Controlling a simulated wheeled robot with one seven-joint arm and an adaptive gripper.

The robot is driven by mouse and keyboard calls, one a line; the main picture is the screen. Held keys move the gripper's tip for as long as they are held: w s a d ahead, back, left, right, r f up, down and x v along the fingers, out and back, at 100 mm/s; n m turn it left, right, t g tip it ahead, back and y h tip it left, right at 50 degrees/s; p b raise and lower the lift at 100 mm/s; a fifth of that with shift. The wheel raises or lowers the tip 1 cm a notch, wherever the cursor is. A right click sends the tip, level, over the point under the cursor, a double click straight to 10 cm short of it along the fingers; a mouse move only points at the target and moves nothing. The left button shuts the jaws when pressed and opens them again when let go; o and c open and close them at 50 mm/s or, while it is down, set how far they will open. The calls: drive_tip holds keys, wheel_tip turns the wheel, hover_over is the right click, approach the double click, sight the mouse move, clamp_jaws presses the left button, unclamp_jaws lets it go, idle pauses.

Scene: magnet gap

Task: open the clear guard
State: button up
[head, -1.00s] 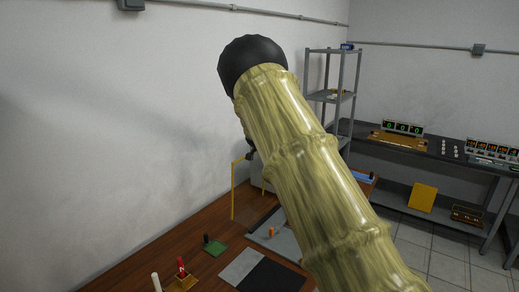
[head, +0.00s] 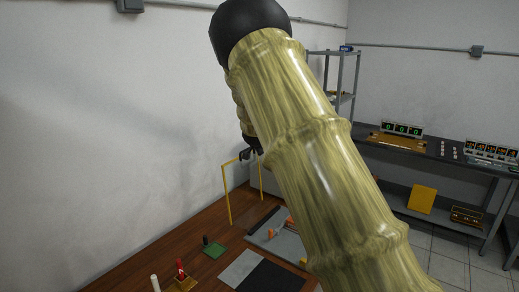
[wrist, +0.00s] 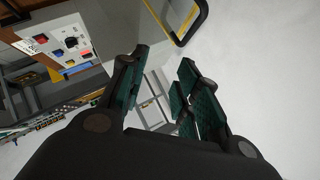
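The clear guard shows mainly as a thin yellow frame (head: 226,195) standing at the far wall side of the table in the head view. Its pane cannot be made out, and my arm covers part of it. A yellow and black bent frame piece, likely the guard's, shows at the top of the wrist view (wrist: 203,22). My gripper (wrist: 163,98) is open, with green-padded fingers apart and nothing seen between them. In the head view my gripper (head: 250,150) is small and dark beside the frame's top bar, partly hidden by my arm. Contact cannot be told.
A white panel (wrist: 65,40) with coloured sockets shows left of my fingers in the wrist view. The wooden table (head: 135,275) holds a green block (head: 214,249), a red-topped piece (head: 181,268) and a black mat (head: 272,277). A side bench (head: 450,160) stands at right.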

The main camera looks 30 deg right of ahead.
drive_tip(key=v, duration=0.4)
drive_tip(key=shift+s+a+r, duration=0.1)
drive_tip(key=shift+s+r, duration=0.05)
drive_tip(key=shift+s, duration=0.1)
drive_tip(key=shift+c, duration=0.5)
